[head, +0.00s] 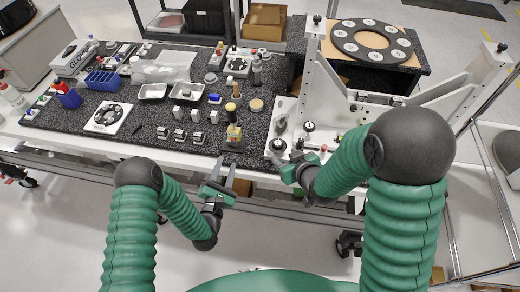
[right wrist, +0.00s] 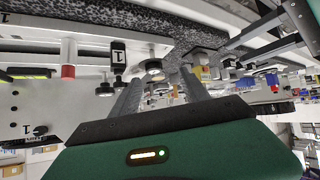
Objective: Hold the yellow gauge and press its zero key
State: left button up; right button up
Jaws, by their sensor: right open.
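What looks like the yellow gauge (head: 233,132) stands upright on a small tan and dark block near the front edge of the dark speckled table top. Its zero key is too small to make out. My left gripper (head: 225,171) is open and empty, just in front of the table edge, below the gauge and apart from it. My right gripper (head: 285,156) is open, to the right of the gauge by the front of the white fixture. In the right wrist view its two fingers (right wrist: 162,88) are spread with nothing clearly held between them.
The white fixture (head: 354,90) with upright braces stands at the right. Several small metal blocks (head: 180,136) lie left of the gauge. Further left are metal trays (head: 153,92), a white dial plate (head: 107,117) and a blue bin (head: 103,81). Knobs and a red-tipped post (right wrist: 68,71) crowd the right wrist view.

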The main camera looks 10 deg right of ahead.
aim_at(235, 120)
jog(key=w+a+r+n+t+y, duration=0.2)
jog(key=a+r+t+y, duration=0.1)
jog(key=a+t+y, duration=0.4)
jog(key=shift+g+h, duration=0.6)
jog(key=x, duration=1)
jog(key=a+x, duration=0.1)
jog(key=x, duration=0.5)
jog(key=shift+s+d+r, duration=0.1)
jog(key=shift+s, duration=0.15)
jog(key=shift+w, duration=0.35)
pick_arm(q)
jog(key=shift+s+r, duration=0.2)
jog(key=shift+s, duration=0.05)
jog(key=shift+a, duration=0.1)
pick_arm(e)
jog(key=shift+a, duration=0.2)
jog(key=c, duration=0.4)
grip_shut()
